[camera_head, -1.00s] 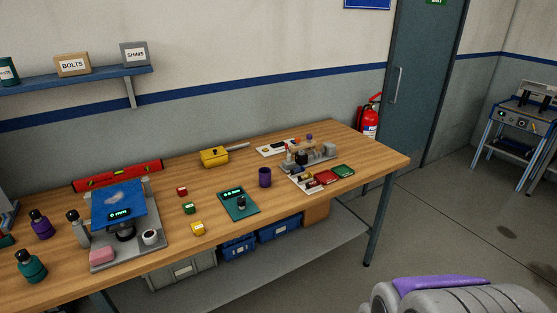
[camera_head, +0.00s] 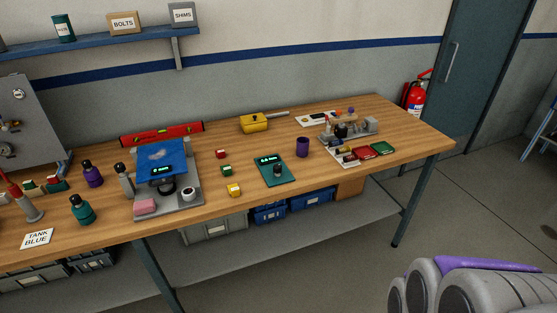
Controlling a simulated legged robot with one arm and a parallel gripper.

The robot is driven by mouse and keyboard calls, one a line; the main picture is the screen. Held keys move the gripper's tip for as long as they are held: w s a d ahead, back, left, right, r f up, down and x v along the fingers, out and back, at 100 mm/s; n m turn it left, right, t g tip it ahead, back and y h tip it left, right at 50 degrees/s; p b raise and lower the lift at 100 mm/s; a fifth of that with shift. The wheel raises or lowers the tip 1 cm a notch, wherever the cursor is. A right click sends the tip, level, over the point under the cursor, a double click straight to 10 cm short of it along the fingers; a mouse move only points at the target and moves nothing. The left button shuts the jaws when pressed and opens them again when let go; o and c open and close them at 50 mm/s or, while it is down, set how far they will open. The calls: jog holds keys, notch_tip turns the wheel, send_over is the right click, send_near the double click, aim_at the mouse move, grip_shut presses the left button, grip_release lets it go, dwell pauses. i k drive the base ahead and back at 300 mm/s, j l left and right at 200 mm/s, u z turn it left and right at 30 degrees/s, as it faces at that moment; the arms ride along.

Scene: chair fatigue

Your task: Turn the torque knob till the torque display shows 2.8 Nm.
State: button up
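A flat teal unit (camera_head: 285,180) lies near the middle of the wooden workbench. It has a small lit display (camera_head: 268,159) and a dark knob (camera_head: 277,171) below it. To its left, a grey-based device with a blue plate (camera_head: 178,153) also has a small lit display (camera_head: 163,170) and a round black part (camera_head: 167,187) under it. The digits on both displays are too small to read, and I cannot tell which one shows torque. My gripper is out of view. Only purple and grey parts of my own body show at the lower right, apart from the bench.
The wooden workbench (camera_head: 405,140) holds red, green and yellow blocks (camera_head: 234,190), a purple cup (camera_head: 302,147), a yellow box (camera_head: 255,123) and bottles (camera_head: 82,209). Bins (camera_head: 312,199) sit on the lower shelf. The floor (camera_head: 345,270) before the bench is clear.

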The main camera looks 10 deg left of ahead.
aim_at(277, 168)
jog(key=i+j+u, duration=0.2)
jog(key=i+j, duration=0.15)
jog(key=i+j+u, duration=0.2)
jog(key=i, duration=0.4)
